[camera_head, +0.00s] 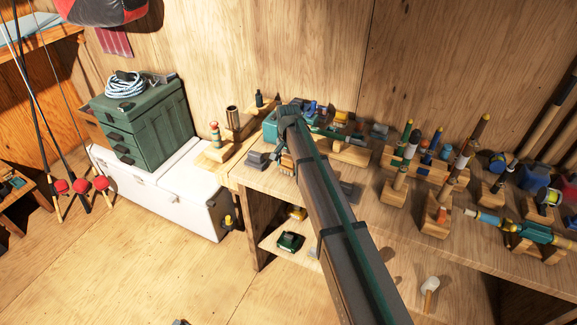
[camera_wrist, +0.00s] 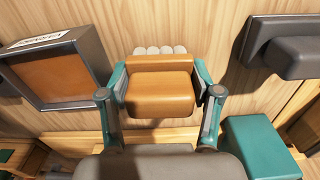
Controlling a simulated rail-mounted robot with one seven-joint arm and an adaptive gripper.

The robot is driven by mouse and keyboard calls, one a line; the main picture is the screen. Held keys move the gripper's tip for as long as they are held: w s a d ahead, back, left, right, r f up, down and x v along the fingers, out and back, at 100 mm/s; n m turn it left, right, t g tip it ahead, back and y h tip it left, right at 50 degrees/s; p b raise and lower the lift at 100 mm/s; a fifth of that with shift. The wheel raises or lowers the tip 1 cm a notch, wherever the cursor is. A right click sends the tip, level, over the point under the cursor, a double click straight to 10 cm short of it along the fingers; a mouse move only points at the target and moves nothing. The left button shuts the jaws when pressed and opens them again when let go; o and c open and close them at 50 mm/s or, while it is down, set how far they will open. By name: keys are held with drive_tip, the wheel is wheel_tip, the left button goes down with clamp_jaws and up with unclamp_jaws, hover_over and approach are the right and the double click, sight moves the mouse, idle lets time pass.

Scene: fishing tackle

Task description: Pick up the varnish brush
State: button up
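My gripper (camera_wrist: 161,80) shows in the wrist view with one teal-and-grey finger on each side of a tan-orange block. The block (camera_wrist: 160,95) has a row of pale rounded ends along its far edge. It may be the varnish brush, but I cannot tell for sure. The fingers are very close to its sides; whether they touch it is unclear. In the head view my gripper (camera_head: 278,150) points down at the left part of the workbench, beside a small orange-brown striped thing (camera_head: 288,161). My arm hides part of the bench there.
The workbench (camera_head: 375,232) is crowded with wooden stands and upright rod handles to the right. In the wrist view a dark-framed brown box (camera_wrist: 58,72) is left and a teal block (camera_wrist: 258,150) right. A white cooler (camera_head: 180,200) with a green tackle box (camera_head: 150,125) stands left.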

drive_tip(key=shift+c, duration=0.4)
drive_tip(key=shift+r, duration=0.15)
drive_tip(key=shift+r+b, duration=0.4)
drive_tip(key=shift+b, duration=0.1)
drive_tip(key=s+d+r+b, duration=0.2)
drive_tip(key=s+r+b, duration=0.3)
drive_tip(key=s+r, duration=0.7)
drive_tip(key=shift+s, duration=0.95)
drive_tip(key=o, duration=0.5)
drive_tip(key=shift+c, duration=0.2)
drive_tip(key=c, duration=0.3)
